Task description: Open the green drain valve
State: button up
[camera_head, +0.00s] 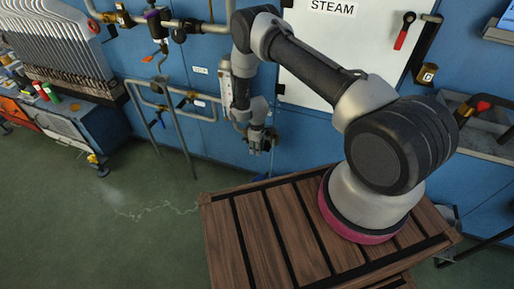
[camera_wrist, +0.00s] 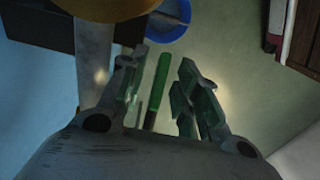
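In the wrist view, a slim green bar (camera_wrist: 163,72), which looks like the drain valve's handle, shows between my two fingers. Its lower end is dark and runs down toward the palm. My gripper (camera_wrist: 157,84) is open, with a finger on each side of the bar and visible gaps. I cannot tell how deep the bar sits between them. In the head view my gripper (camera_head: 262,143) points down in front of the blue wall, below the steam panel. The green handle is not visible there; the valve body is not clearly seen.
A grey pipe (camera_wrist: 92,62) with a brass-coloured part (camera_wrist: 100,8) stands close left of my fingers. A blue round container (camera_wrist: 168,20) is below. A slatted wooden top (camera_head: 290,225) is under my arm. Grey pipes (camera_head: 180,130) run left of my gripper. Green floor is open at left.

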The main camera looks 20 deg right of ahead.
jog(key=shift+c, duration=0.4)
grip_shut()
jog(key=shift+s+d+r+g+h, duration=0.1)
jog(key=shift+r+g+h, duration=0.3)
jog(key=shift+h, duration=0.15)
jog(key=shift+d+r+g+h, duration=0.1)
jog(key=shift+r+g+h, duration=0.15)
jog(key=shift+g+h, duration=0.25)
jog(key=shift+o, duration=0.4)
grip_release()
